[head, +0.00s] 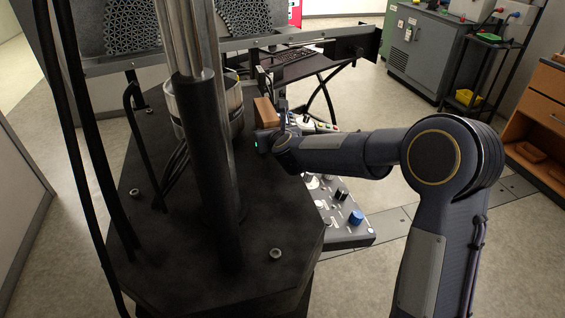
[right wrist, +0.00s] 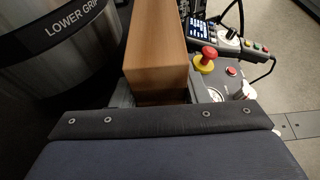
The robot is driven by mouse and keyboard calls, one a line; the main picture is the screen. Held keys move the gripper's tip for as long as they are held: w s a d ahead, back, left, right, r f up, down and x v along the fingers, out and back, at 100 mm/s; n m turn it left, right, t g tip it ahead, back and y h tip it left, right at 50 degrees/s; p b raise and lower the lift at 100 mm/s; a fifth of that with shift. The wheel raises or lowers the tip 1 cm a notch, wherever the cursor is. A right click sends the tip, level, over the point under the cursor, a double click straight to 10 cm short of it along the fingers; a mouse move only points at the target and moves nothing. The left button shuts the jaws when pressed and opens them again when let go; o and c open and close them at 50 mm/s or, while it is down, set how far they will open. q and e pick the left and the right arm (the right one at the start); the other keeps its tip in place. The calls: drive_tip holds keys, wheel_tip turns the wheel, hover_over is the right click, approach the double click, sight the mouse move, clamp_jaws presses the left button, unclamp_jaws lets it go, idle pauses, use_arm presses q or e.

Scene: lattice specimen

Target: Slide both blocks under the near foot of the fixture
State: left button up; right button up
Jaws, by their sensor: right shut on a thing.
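A brown wooden block (head: 265,111) stands at the right edge of the dark machine base, beside the silver lower grip (head: 236,105). My right gripper (right wrist: 160,95) is shut on this block (right wrist: 157,45), which extends forward from it in the right wrist view. In the head view my right wrist hides the fingers. A darker wooden strip shows below the block's near face in the right wrist view; I cannot tell whether it is a second block. I cannot make out the fixture's near foot. My left gripper is not in view.
A black column (head: 208,150) and hanging cables stand left of my right arm. A control panel (head: 345,215) with knobs lies right of the base, and its red stop button (right wrist: 208,53) is close to the block. A bolt (head: 275,253) sits on the base's clear front.

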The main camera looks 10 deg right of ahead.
drive_tip(key=shift+w, duration=0.2)
drive_tip(key=shift+w+p, duration=0.4)
drive_tip(key=shift+w, duration=0.85)
drive_tip(key=shift+w+a+p, duration=0.15)
drive_tip(key=shift+w+p, duration=0.95)
drive_tip(key=shift+w, duration=1.55)
drive_tip(key=shift+w+r+p, duration=0.1)
drive_tip(key=shift+w+p, duration=1.5)
drive_tip(key=shift+w, duration=0.75)
